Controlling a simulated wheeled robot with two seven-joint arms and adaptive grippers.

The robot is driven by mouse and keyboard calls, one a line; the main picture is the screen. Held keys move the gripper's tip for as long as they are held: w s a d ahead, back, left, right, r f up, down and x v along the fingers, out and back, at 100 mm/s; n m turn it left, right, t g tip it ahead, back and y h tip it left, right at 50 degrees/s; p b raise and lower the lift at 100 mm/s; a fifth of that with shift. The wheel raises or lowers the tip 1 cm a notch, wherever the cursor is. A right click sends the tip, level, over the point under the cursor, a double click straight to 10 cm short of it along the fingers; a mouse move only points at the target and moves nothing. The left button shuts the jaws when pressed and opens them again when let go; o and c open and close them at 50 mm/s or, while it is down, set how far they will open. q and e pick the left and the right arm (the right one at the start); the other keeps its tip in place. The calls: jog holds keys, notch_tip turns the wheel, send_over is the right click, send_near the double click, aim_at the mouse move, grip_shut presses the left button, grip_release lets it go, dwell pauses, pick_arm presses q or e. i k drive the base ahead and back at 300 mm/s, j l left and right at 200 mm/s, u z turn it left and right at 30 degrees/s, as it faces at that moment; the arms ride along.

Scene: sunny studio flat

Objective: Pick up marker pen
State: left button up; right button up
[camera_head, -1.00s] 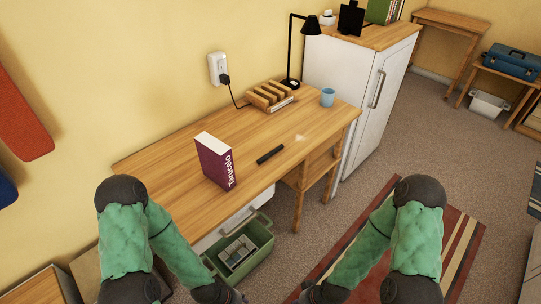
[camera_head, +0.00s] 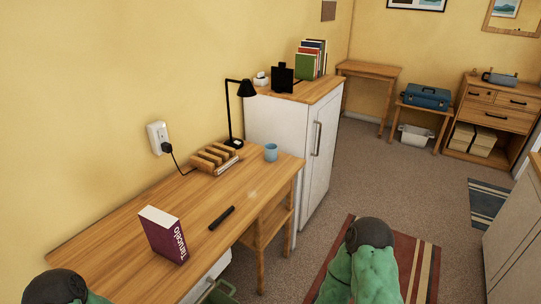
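A black marker pen (camera_head: 222,218) lies flat on the wooden desk (camera_head: 110,243), to the right of an upright purple book (camera_head: 165,236). Nothing touches it. My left arm shows only as a dark joint and a bit of green sleeve at the bottom left. My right arm shows as a green sleeve at the bottom, right of centre. Both grippers are outside the view.
A wooden rack (camera_head: 214,160), a blue cup (camera_head: 271,152) and a black lamp (camera_head: 241,112) stand toward the desk's back. A white cabinet (camera_head: 283,135) stands beyond the desk. A green bin (camera_head: 218,293) sits below its front edge. The carpet to the right is mostly open.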

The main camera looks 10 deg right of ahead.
aim_at(222, 218)
jog(key=i+l+z, duration=0.2)
jog(key=z, duration=0.15)
jog(key=i+l+z, duration=0.3)
jog(key=k+j, duration=0.05)
jog(key=k, duration=0.05)
